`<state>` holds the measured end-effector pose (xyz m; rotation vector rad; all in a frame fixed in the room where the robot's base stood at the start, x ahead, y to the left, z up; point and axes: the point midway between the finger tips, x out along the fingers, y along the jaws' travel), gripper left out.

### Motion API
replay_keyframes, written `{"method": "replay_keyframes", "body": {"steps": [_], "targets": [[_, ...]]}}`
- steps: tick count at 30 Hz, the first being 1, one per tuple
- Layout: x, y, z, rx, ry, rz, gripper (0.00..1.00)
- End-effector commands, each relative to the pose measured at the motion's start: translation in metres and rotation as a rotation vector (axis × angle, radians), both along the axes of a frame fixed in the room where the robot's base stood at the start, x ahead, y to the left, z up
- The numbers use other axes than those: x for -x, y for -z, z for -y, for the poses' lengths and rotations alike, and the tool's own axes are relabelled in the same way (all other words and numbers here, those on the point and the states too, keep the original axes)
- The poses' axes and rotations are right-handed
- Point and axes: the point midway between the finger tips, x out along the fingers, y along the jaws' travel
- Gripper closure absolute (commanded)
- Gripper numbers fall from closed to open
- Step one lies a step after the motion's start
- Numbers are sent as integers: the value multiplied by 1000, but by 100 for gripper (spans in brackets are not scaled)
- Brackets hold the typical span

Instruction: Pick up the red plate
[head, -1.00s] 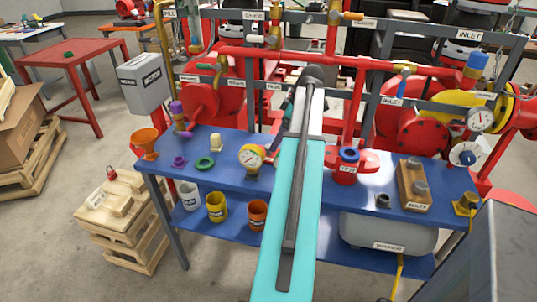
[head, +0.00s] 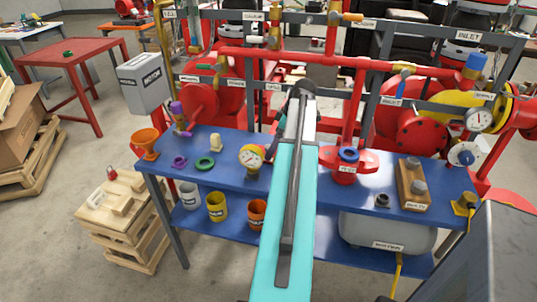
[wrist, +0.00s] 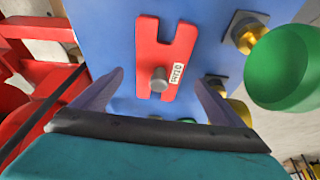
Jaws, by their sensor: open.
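The red plate (wrist: 155,52) shows in the wrist view, flat against a blue surface. My gripper (wrist: 158,77) is open and empty, with one finger to the left and one to the right of the plate's lower part in the picture. I see no contact between the fingers and the plate. In the head view my arm hides the gripper, and I cannot make out the plate there.
In the head view, a blue bench (head: 325,190) holds a gauge (head: 251,158), a green ring (head: 205,163) and a wooden block (head: 412,187). Red pipework stands behind.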

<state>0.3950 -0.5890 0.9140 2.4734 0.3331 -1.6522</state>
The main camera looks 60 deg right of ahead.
Motion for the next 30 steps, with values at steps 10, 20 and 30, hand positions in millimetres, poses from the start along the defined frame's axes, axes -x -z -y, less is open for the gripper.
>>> {"method": "replay_keyframes", "body": {"steps": [10,20,30], "targets": [[-13,30,-4,-1,0,-1,8],[-15,37,-4,0,-1,0,8],[-16,36,-4,0,-2,0,8]]}}
